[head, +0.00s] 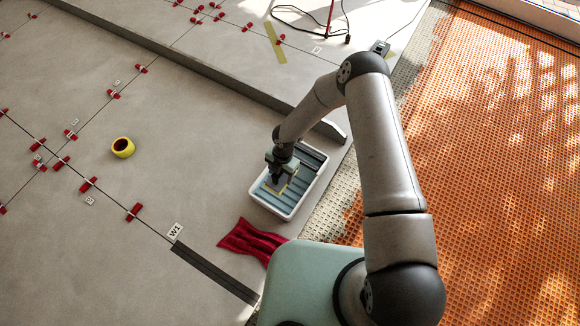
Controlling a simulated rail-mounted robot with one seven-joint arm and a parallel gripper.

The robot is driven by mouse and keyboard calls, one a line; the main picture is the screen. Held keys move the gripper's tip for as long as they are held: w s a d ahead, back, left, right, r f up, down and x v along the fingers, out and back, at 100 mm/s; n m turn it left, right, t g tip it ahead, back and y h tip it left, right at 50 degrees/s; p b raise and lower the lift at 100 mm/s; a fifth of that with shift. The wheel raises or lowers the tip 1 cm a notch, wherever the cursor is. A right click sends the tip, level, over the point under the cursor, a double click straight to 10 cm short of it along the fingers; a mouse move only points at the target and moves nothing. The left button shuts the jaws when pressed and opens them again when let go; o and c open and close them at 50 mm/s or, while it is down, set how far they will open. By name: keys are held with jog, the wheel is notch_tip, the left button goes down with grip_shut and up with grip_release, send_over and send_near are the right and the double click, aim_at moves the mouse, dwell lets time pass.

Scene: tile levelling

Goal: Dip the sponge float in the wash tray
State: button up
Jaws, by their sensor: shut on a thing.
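The wash tray (313,183) is a white-rimmed rectangular box with bluish water and dark ribs or rollers inside. It sits on the grey tiles near the edge of the orange mat. My gripper (276,180) points down over the left part of the tray. It is shut on the sponge float, of which a pale yellow edge (292,189) shows at the gripper's tips. The float is within the tray's outline. I cannot tell how deep it sits in the water, and my gripper hides most of it.
A crumpled red cloth (252,241) lies just in front of the tray. A yellow tape roll (123,147) lies to the left, among several red levelling clips (88,185). A raised grey step (200,65) runs behind the tray. Orange matting (490,150) covers the right.

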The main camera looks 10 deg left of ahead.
jog(key=shift+f+b, duration=0.55)
jog(key=shift+f, duration=0.5)
notch_tip(320, 180, down, 10)
jog(key=b, duration=0.8)
jog(key=shift+r, duration=0.15)
jog(key=shift+r+p, duration=3.4)
jog(key=shift+r, duration=2.3)
